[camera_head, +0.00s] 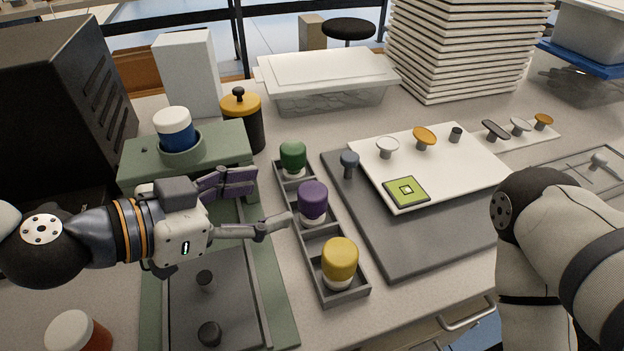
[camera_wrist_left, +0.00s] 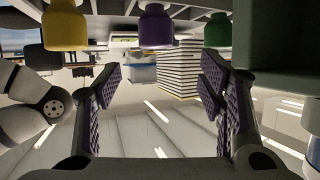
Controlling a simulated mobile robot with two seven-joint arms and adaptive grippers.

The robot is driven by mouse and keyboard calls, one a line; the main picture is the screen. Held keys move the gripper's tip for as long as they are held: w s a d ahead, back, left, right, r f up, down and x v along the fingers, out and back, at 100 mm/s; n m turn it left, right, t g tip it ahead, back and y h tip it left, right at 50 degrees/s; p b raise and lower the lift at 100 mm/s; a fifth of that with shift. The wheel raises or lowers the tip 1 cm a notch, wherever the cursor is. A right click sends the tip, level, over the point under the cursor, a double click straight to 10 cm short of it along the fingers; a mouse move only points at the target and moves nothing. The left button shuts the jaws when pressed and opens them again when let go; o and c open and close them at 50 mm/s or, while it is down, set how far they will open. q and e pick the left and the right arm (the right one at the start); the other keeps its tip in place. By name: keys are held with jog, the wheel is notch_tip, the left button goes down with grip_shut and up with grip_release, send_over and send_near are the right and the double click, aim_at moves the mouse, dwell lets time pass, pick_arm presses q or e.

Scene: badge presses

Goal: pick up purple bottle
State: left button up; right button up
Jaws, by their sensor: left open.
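The purple bottle (camera_head: 312,201) stands upright in the middle compartment of a grey rack (camera_head: 319,238), between a green bottle (camera_head: 293,157) and a yellow bottle (camera_head: 340,262). My left gripper (camera_head: 262,204) is open and empty, to the left of the purple bottle and apart from it, pointing toward it. In the left wrist view the purple bottle (camera_wrist_left: 156,28) shows at the top centre, between and beyond the open fingers (camera_wrist_left: 160,88). My right arm shows at the right of the head view, but its gripper is out of view.
A green press (camera_head: 128,160) with a blue and white bottle (camera_head: 176,130) on it stands at the left. A grey mat (camera_head: 400,252) with a white board (camera_head: 470,160) and several stamps lies right of the rack. A lidded clear bin (camera_head: 325,92) stands behind.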

aim_at(309, 193)
pick_arm(q)
jog(key=d+f, duration=0.1)
jog(key=w+d+f, duration=0.1)
jog(key=d, duration=0.1)
jog(key=shift+w+f+b, duration=0.1)
jog(key=shift+b, duration=0.25)
jog(key=x, duration=0.6)
jog(key=shift+w+d+b, duration=0.25)
jog(key=shift+w+b, duration=0.1)
jog(key=shift+w, duration=0.05)
jog(key=c, duration=1)
pick_arm(e)
jog(key=s+f, duration=0.2)
jog(key=shift+s+g, duration=0.3)
